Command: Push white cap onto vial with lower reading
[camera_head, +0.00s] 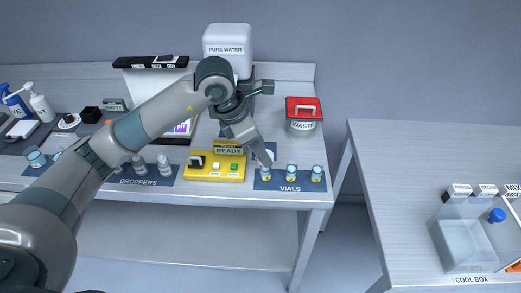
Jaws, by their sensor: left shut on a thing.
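No readings are legible on the vials. My right gripper is not in view.
A yellow box (213,174) with buttons and a READY sign (229,151) stands left of the vials. A red-lidded WASTE bin (303,118) stands behind them. The PURE WATER tank (226,47) is at the back. A COOL BOX (462,245) sits on the right table.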

